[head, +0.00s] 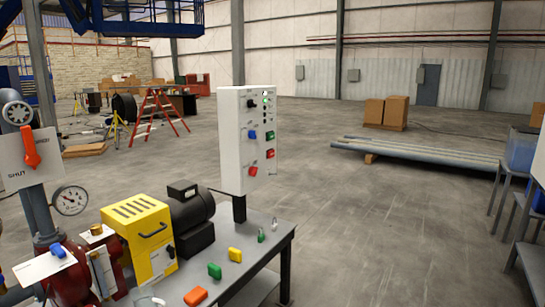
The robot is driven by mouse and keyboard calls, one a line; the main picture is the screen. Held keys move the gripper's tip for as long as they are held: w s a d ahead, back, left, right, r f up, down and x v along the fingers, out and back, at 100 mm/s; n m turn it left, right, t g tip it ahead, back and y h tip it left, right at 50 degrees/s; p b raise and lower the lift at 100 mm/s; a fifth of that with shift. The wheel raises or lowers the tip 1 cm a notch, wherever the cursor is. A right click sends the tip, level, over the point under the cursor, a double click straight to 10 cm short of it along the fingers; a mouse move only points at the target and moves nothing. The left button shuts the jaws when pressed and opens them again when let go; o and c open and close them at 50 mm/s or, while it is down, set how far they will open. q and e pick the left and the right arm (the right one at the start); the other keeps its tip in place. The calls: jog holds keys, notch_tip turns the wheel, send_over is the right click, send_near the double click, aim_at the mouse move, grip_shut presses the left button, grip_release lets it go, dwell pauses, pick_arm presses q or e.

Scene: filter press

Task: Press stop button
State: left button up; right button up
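A white control panel (232,140) stands upright on a dark post at the back of a metal table. Its face carries a black knob (252,103), a blue control (252,135), a green button (270,135), a red button (270,154) and a lower red control (253,171). The labels are too small to read, so I cannot tell by text which one is stop. Small indicator lights show at the panel's upper right. Neither of my grippers is in the head view, and nothing touches the panel.
On the table (262,262) stand a yellow pump housing (137,238), a black motor (191,215) and several coloured tags or locks. A gauge (71,200), a red-handled valve (31,147) and red piping fill the left. Pipes (430,152) lie behind. The floor at right centre is clear.

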grip_shut()
dwell(1.1)
jog(key=shift+w, duration=0.1)
dwell(0.3)
